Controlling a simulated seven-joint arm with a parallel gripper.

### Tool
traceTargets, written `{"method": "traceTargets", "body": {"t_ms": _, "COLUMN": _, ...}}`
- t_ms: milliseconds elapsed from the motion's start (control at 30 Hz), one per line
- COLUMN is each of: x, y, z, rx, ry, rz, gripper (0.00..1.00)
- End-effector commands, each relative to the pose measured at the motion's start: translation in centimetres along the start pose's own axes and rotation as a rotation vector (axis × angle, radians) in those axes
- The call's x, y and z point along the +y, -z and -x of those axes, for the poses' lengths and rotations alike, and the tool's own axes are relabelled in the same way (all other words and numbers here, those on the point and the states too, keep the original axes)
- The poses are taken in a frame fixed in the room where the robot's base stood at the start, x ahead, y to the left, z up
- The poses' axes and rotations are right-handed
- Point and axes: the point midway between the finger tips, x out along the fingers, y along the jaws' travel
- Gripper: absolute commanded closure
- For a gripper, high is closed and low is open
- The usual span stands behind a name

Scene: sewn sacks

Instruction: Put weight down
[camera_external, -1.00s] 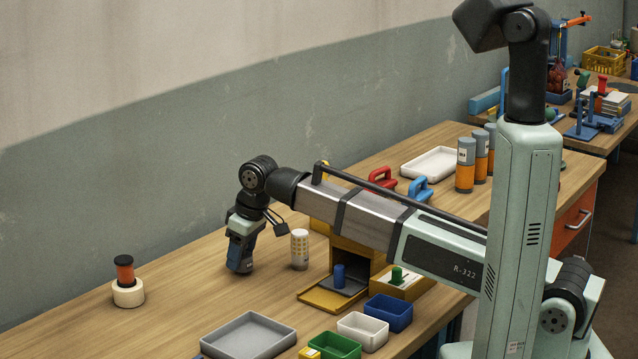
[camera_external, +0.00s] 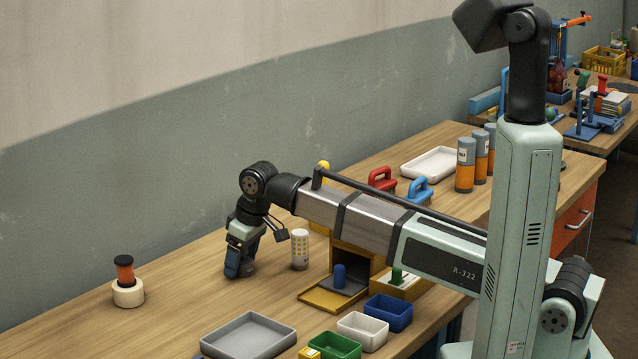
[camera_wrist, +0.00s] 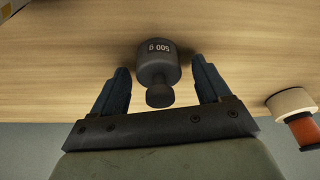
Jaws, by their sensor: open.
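The weight (camera_wrist: 158,68) is a dark grey cylinder with a knob, marked "500 g". In the wrist view it stands on the wooden table between the two blue fingers of my gripper (camera_wrist: 160,85). Both fingers are apart from it, with a gap on each side. In the external view my gripper (camera_external: 240,266) is low at the table surface, pointing down, and mostly hides the weight.
A cream base with an orange and black piece (camera_external: 127,284) stands to the left. A white cylinder with yellow marks (camera_external: 299,250) stands just right of my gripper. A grey tray (camera_external: 248,336) and small coloured bins lie in front.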

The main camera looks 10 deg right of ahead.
Motion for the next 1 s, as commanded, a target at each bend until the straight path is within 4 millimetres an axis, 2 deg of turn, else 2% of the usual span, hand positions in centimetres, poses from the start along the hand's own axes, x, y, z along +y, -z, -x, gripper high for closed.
{"method": "traceTargets", "body": {"t_ms": 167, "x": 0.0, "y": 0.1, "z": 0.6, "rx": 0.001, "ry": 0.0, "rz": 0.0, "gripper": 0.24}}
{"method": "traceTargets", "body": {"t_ms": 267, "x": 0.0, "y": 0.1, "z": 1.6, "rx": 0.001, "ry": 0.0, "rz": 0.0, "gripper": 0.24}}
{"method": "traceTargets", "body": {"t_ms": 700, "x": 0.0, "y": 0.1, "z": 8.4, "rx": 0.002, "ry": 0.0, "rz": 0.0, "gripper": 0.24}}
{"method": "traceTargets", "body": {"t_ms": 1000, "x": 0.0, "y": 0.1, "z": 11.5, "rx": 0.0, "ry": 0.0, "rz": 0.0, "gripper": 0.24}}
